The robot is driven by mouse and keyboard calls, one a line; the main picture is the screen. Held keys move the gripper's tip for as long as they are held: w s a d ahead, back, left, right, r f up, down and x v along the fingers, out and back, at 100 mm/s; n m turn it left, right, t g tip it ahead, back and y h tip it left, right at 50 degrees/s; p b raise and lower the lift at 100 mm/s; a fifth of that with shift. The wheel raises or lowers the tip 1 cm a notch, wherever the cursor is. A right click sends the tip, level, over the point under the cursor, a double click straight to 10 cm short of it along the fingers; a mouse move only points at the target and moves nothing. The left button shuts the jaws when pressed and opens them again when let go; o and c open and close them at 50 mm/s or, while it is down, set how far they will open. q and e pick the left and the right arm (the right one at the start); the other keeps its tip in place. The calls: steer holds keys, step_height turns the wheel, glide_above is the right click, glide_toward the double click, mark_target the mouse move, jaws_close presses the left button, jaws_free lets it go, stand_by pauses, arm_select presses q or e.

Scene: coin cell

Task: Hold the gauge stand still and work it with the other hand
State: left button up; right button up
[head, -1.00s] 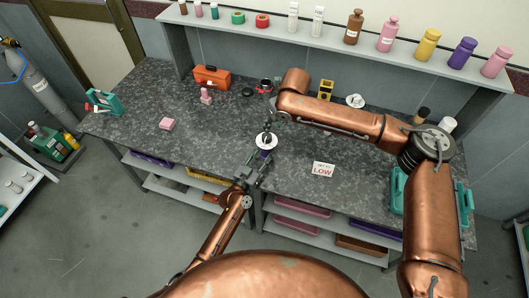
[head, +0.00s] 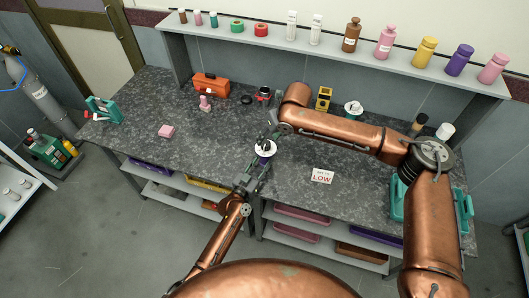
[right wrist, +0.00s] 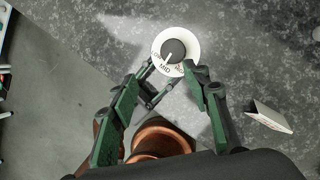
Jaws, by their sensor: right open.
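My right gripper (head: 270,128) is open and empty just behind the dial. Its green fingers (right wrist: 168,80) are spread apart in the wrist view. A white sign (head: 321,175) reads LOW.
The dark speckled bench (head: 215,125) is clear around the stand. A teal holder (head: 397,200) is at the right. A shelf (head: 335,57) of bottles runs along the back.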

steer(key=shift+o, duration=0.2)
step_height(320, 180, down, 5)
steer(key=s+a+m+y, duration=0.2)
steer(key=a+m+y, duration=0.1)
steer(key=shift+s+r+m+g, duration=0.15)
steer(key=shift+s+m+g, duration=0.15)
steer(key=shift+s+g, duration=0.1)
steer(key=m+t+y, duration=0.6)
steer(key=m+t, duration=0.5)
steer(key=m, duration=1.8)
glide_toward(269, 148)
steer(key=x, duration=1.2)
steer(key=shift+w, duration=0.15)
steer(key=shift+c, duration=0.2)
steer(key=c, duration=1.1)
